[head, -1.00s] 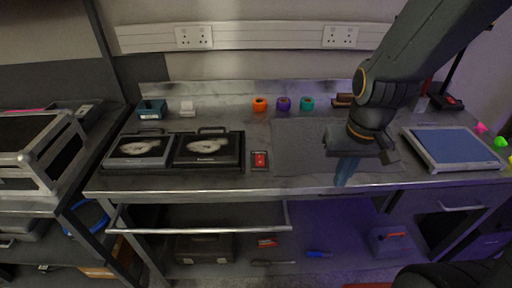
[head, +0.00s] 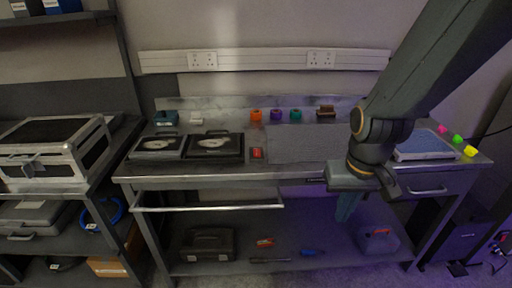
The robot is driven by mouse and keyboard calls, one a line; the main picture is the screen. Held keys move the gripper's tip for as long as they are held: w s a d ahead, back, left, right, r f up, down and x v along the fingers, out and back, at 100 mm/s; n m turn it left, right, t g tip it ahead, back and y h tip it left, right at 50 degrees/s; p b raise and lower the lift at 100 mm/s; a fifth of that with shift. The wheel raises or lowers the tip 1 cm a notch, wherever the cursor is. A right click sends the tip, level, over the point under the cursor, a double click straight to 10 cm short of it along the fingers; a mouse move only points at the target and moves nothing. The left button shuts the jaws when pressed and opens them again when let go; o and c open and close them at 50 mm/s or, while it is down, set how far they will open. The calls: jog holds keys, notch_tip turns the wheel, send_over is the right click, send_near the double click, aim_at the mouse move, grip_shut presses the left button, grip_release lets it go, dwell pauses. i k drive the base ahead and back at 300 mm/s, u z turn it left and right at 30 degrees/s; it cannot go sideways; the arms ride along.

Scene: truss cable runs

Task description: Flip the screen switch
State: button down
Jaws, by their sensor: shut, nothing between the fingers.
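A small red switch-like piece in a dark frame (head: 257,153) lies on the workbench, right of two black cases; it is too small to read its position. A flat panel with a blue face (head: 424,145) lies at the bench's right end, partly behind my arm. I cannot tell which of these, if either, is the screen switch. My gripper (head: 344,217) points down in front of the bench's front edge, right of the red piece and apart from it. It is shut and empty.
Two black cases (head: 213,146) lie on the bench's left. Orange, purple and teal rolls (head: 276,115) stand at the back. A rail (head: 209,207) juts out at the front left. The bench middle is clear.

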aim_at(256, 152)
jog(key=u, duration=0.5)
jog(key=i, duration=1)
